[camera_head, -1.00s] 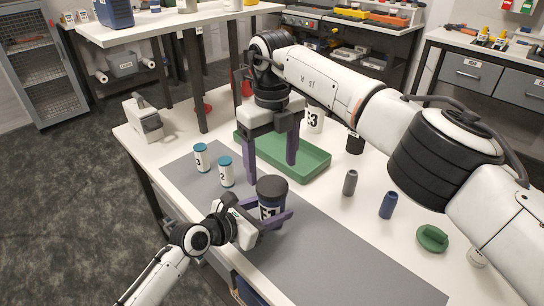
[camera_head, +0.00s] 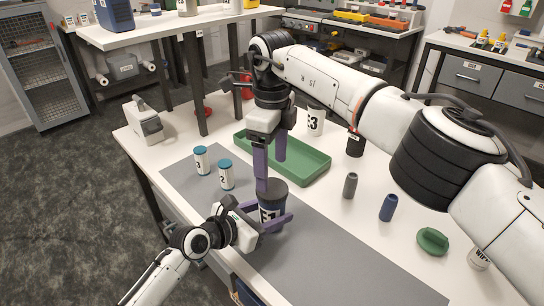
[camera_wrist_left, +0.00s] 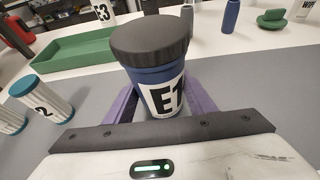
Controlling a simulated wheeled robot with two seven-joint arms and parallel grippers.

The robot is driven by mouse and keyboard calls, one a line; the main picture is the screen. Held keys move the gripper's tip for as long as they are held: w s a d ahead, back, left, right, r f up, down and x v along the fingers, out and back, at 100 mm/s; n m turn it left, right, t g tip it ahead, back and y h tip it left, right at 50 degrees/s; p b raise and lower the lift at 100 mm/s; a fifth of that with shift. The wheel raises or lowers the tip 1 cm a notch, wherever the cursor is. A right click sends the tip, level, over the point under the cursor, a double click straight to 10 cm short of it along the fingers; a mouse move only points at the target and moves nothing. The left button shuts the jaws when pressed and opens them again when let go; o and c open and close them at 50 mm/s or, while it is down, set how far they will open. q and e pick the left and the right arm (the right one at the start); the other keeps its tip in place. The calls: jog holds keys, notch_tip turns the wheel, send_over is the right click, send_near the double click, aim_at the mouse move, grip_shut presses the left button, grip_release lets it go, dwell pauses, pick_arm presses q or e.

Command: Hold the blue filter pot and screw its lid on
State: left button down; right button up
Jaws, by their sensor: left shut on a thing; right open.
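The blue filter pot (camera_head: 272,222), labelled E1, stands upright on the grey mat with its dark lid (camera_head: 274,188) on top. In the left wrist view the pot (camera_wrist_left: 158,88) is in front of the palm and the lid (camera_wrist_left: 150,40) sits level on it. Whether the lid is screwed tight cannot be told. My left gripper (camera_head: 272,226) is shut on the pot, its purple fingers on either side of the body. My right gripper (camera_head: 271,174) is open, pointing down at the lid. Its nearer finger overlaps the lid's left edge in the head view; contact is unclear.
A green tray (camera_head: 312,178) lies behind the pot. Two white teal-capped canisters (camera_head: 201,160) (camera_head: 226,174) stand to the left. Grey (camera_head: 350,186) and blue (camera_head: 388,207) cylinders and a green knobbed piece (camera_head: 433,240) are to the right. The grey mat (camera_head: 345,265) is clear at front right.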

aim_at(272, 188)
jog(key=shift+f, duration=3.2)
jog(key=c, duration=1.1)
jog(key=o, duration=1.3)
jog(key=shift+r, duration=0.1)
notch_tip(272, 188, up, 12)
jog(key=shift+f, duration=0.1)
pick_arm(q)
jog(key=c, duration=0.7)
grip_release()
